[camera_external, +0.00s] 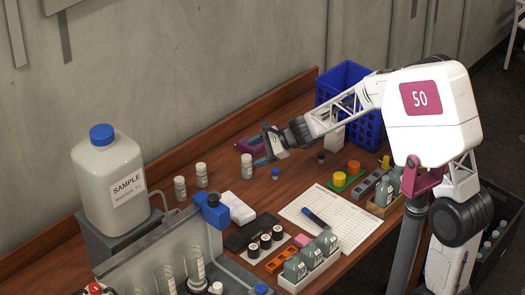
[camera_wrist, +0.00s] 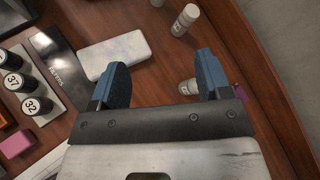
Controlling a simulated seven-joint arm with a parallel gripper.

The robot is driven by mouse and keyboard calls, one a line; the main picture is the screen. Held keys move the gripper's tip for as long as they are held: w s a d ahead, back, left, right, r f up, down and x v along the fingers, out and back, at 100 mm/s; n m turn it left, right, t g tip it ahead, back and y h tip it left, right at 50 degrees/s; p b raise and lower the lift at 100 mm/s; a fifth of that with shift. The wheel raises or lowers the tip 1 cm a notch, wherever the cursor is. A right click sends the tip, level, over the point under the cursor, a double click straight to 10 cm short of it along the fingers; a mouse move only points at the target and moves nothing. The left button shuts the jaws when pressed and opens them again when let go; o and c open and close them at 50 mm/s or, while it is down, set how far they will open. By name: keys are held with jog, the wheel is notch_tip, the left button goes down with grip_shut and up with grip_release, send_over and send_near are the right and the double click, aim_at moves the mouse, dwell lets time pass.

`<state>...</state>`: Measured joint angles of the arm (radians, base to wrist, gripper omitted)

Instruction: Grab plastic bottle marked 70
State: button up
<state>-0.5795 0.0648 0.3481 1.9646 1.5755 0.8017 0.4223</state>
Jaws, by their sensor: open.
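No label reading 70 is legible in either view. Small white-capped bottles stand on the table in the external view: one (camera_external: 180,189) at left, one (camera_external: 201,175) beside it, and one (camera_external: 247,167) just below my gripper (camera_external: 267,146). Grey bottles (camera_external: 295,268) sit in a white rack at the front. In the wrist view, my gripper (camera_wrist: 162,65) is open, with its blue fingers wide apart and nothing held. A white bottle (camera_wrist: 187,87) shows low beside the right finger, partly hidden by it and the gripper body. Another white bottle (camera_wrist: 185,20) stands farther off, with unreadable print.
A white block (camera_wrist: 114,54) lies nearby. A large SAMPLE jug (camera_external: 108,180) stands at left. A blue crate (camera_external: 345,85) is behind my arm. A white sheet (camera_external: 325,215) lies mid-table.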

jog(key=a+f+m, duration=0.3)
jog(key=a+f, duration=0.2)
jog(key=a, duration=0.4)
jog(key=m+t+y, duration=0.1)
jog(key=m, duration=0.3)
send_near(181, 190)
jog(key=w+a+f, duration=0.2)
jog(key=f, duration=0.1)
jog(key=shift+a, duration=0.15)
jog(key=shift+a+y, duration=0.1)
jog(key=shift+y, duration=0.2)
jog(key=shift+x, duration=1.2)
jog(key=shift+a, duration=0.15)
jog(key=shift+x, duration=2.45)
jog(key=shift+f, duration=0.1)
